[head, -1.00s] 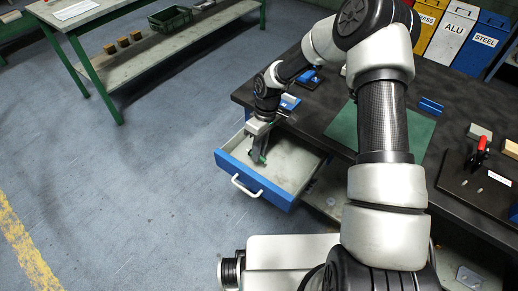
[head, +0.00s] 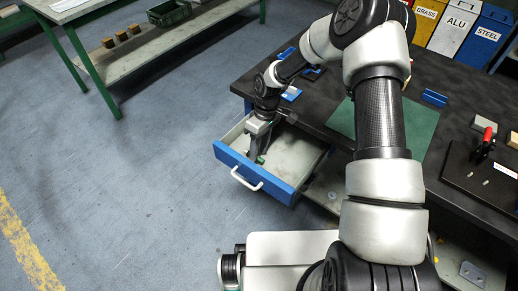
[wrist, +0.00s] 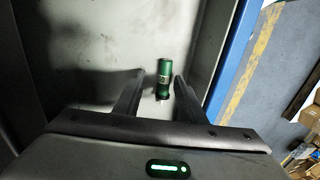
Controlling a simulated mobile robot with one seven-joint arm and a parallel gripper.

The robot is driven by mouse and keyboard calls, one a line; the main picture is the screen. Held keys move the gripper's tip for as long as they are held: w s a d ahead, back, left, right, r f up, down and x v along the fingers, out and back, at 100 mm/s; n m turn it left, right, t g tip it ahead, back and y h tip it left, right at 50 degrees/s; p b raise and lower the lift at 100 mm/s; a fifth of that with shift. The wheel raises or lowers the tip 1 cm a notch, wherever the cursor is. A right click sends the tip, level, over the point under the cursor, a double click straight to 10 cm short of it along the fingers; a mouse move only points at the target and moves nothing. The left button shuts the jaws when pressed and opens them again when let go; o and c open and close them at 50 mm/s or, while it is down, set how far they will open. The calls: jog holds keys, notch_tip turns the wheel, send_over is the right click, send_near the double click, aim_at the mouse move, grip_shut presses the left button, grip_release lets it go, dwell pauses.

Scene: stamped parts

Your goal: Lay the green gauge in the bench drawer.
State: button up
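The bench drawer (head: 272,189) is pulled out, with a blue front and a pale interior. My gripper (head: 256,158) reaches down into it near the front left. In the wrist view my gripper (wrist: 160,82) has its two dark fingers spread. The green gauge (wrist: 164,72), a small green cylinder with a dark lower end, shows between the fingertips, with a gap on each side. It appears to lie on the drawer floor. In the head view only a bit of green shows beside the fingers, so the gauge is mostly hidden there.
The dark bench top (head: 310,108) stands above and behind the drawer, with a green mat (head: 342,120), blue parts and a red-handled clamp (head: 487,140). The drawer's right part is bare. A green-framed table (head: 110,65) stands far left; the floor between is clear.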

jog(key=shift+r, duration=0.1)
notch_tip(320, 180, up, 17)
jog(key=w+d+p, duration=0.2)
jog(key=p, duration=0.1)
jog(key=shift+w, duration=0.3)
jog(key=shift+d, duration=0.1)
